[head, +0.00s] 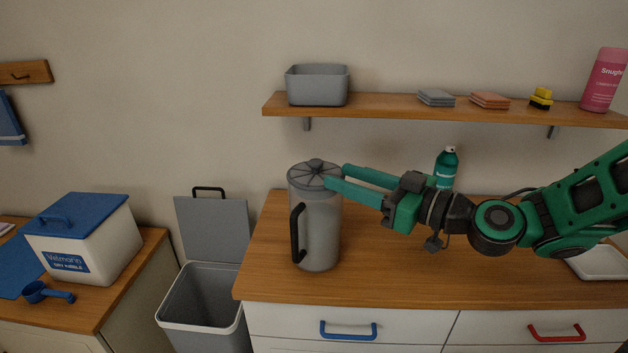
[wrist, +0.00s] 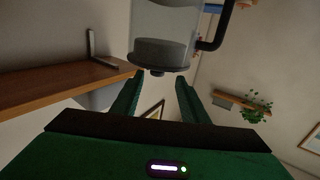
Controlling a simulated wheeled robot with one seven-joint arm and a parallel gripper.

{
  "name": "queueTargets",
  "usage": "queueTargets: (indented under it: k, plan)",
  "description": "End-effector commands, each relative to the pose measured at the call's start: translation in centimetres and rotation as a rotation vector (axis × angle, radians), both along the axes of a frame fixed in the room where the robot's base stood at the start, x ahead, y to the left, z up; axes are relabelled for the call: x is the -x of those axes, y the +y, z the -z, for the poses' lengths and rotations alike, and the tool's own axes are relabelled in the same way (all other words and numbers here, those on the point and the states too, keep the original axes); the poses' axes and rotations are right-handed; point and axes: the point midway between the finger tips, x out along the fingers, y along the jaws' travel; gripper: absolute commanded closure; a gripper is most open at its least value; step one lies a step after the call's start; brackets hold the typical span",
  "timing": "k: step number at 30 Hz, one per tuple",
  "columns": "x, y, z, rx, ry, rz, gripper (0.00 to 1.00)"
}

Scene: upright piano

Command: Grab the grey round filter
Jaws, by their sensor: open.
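The grey round filter (head: 315,168) is the ribbed disc with a small knob on top of an upright clear-grey canister (head: 319,235), which has a black handle. It also shows in the wrist view (wrist: 160,57), where the canister (wrist: 165,18) appears upside down. My gripper (head: 336,176) is open, with its two green fingers pointing left at the filter's right side in the head view. In the wrist view my gripper (wrist: 158,84) has the filter's knob just beyond and between its fingertips. Nothing is between the fingers. I cannot tell whether a finger touches the filter.
The canister stands on the wooden counter (head: 390,270). A teal spray can (head: 446,168) stands behind my arm. A wall shelf (head: 380,104) above holds a grey bin (head: 318,86) and sponges. An open grey trash bin (head: 205,305) stands left of the counter.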

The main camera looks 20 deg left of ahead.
Motion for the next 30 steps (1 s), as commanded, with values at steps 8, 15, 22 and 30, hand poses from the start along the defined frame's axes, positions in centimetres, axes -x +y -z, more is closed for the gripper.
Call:
queueTargets:
  k: [8,15,22,30]
  plan:
    - [-0.9,2.7,0.0,0.001,0.0,0.0,0.6]
    - [-1.9,5.0,-0.2,0.001,-0.003,-0.003,0.6]
    - [-2.9,7.3,-0.2,0.002,0.0,0.0,0.6]
    - [-3.0,7.5,-0.2,0.002,0.001,0.002,0.6]
